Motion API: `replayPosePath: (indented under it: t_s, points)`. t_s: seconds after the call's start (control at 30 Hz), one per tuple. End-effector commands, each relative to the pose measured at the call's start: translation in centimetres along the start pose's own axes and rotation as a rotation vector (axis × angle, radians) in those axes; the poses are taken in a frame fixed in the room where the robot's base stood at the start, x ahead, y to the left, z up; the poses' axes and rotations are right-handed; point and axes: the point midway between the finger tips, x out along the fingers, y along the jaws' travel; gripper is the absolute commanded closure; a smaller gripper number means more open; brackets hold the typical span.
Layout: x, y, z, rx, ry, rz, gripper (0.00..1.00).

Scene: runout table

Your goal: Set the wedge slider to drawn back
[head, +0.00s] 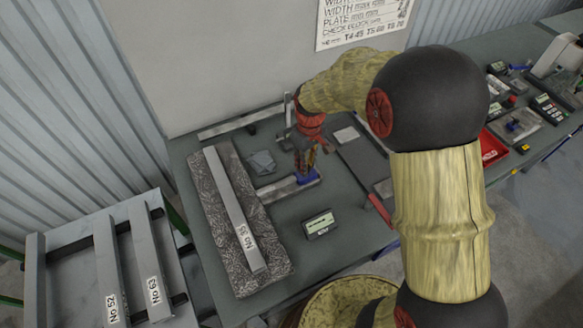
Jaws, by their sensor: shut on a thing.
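The wedge slider (309,177) appears as a small blue block on a short pale metal bar (274,189) near the middle of the table. My gripper (305,170) points down over the blue block and is shut on it. The fingers hide much of the block, so its exact position along the bar is hard to tell. The bar's left end reaches towards a patterned grey slab (212,218).
A long steel bar labelled No 35 (236,205) lies on the slab. A small labelled box (319,224) stands in front of the slider. A dark flat plate (361,159) lies to its right. A rack with bars (108,255) stands at the left.

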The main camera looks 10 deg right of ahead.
Motion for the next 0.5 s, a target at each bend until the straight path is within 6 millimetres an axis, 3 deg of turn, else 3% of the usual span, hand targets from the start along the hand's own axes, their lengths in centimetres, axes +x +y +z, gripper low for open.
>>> replayPosePath:
  t_s: [0.37, 0.4, 0.5]
  points:
    - [-0.04, 0.70, 0.08, -0.001, 0.002, 0.003, 1.00]
    - [-0.04, 0.71, 0.09, -0.001, 0.002, 0.003, 0.76]
    - [-0.04, 0.69, 0.10, -0.001, 0.002, 0.003, 0.71]
